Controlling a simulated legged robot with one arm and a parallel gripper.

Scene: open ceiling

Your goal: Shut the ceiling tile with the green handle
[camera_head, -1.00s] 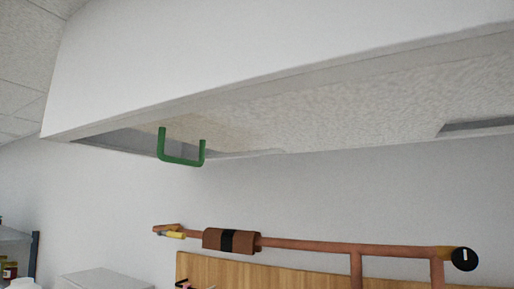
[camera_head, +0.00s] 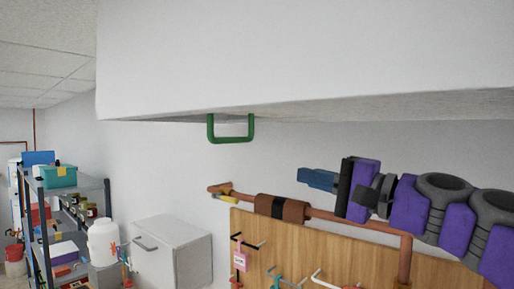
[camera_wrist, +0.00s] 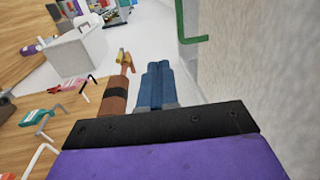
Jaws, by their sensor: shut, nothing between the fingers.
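The green handle (camera_head: 231,138) is a U-shaped bar hanging under the ceiling tile at upper centre-left in the head view. It also shows at the top of the wrist view (camera_wrist: 186,28), partly cut off. The tile's pale textured underside (camera_head: 400,106) is seen nearly edge-on, so its exact tilt is hard to tell. It fills the right of the wrist view (camera_wrist: 265,70). My gripper (camera_head: 303,178) has blue fingers, shut and empty. It is below and to the right of the handle, apart from it. The fingertips also show in the wrist view (camera_wrist: 160,66).
A copper pipe (camera_head: 345,219) with a brown sleeve (camera_head: 283,208) runs along the wall below my gripper. A wooden pegboard (camera_head: 262,250) with hooks is under it. A white cabinet (camera_head: 170,250) and a loaded shelf (camera_head: 80,195) stand at left.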

